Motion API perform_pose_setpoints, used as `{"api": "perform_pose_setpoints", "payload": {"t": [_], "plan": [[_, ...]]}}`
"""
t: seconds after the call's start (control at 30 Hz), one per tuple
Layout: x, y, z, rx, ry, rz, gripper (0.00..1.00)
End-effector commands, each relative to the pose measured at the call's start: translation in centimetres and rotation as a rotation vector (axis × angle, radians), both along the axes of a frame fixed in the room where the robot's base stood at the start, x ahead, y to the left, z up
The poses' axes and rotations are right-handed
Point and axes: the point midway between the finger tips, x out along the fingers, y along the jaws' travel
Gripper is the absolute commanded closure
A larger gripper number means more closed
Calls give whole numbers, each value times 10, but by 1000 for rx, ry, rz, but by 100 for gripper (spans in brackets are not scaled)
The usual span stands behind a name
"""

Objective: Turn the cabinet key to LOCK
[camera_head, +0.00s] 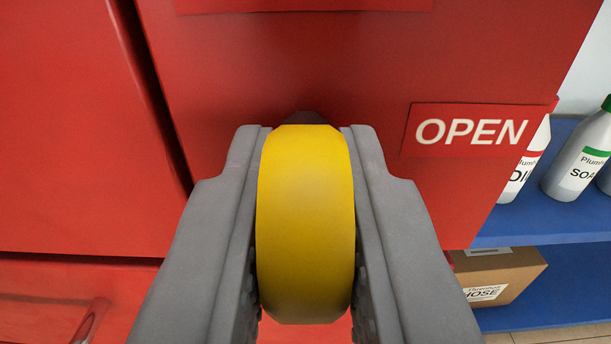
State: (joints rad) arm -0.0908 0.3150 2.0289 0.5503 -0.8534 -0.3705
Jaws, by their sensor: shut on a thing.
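The yellow cabinet key (306,225) sits between the two grey fingers of my gripper (305,215), which is shut on it. The key's broad yellow face points toward the camera, and its far end meets a dark round part on the red cabinet (350,60). An OPEN label (472,131) is on the cabinet to the right of the key. No LOCK label can be read in this view; a red plate (300,5) at the top edge is cut off. The lower end of the key lies between the fingers.
To the right, a blue shelf (545,225) holds bottles, one marked SOAP (583,155). Below it is a cardboard box (500,275) marked HOSE. A red panel (65,130) lies left of a dark vertical gap. A metal handle (90,322) shows at lower left.

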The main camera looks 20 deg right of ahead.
Motion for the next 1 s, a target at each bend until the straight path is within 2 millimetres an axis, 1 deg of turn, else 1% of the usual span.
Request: {"api": "perform_pose_setpoints", "payload": {"t": [0.03,0.57,0.6,0.67,1.0], "plan": [[-1,0,-3,-8,8,0,100],[-1,0,-3,-27,14,0,100],[-1,0,-3,-27,14,0,76],[-1,0,-3,-26,13,0,64],[-2,1,-1,-26,11,0,64]]}}
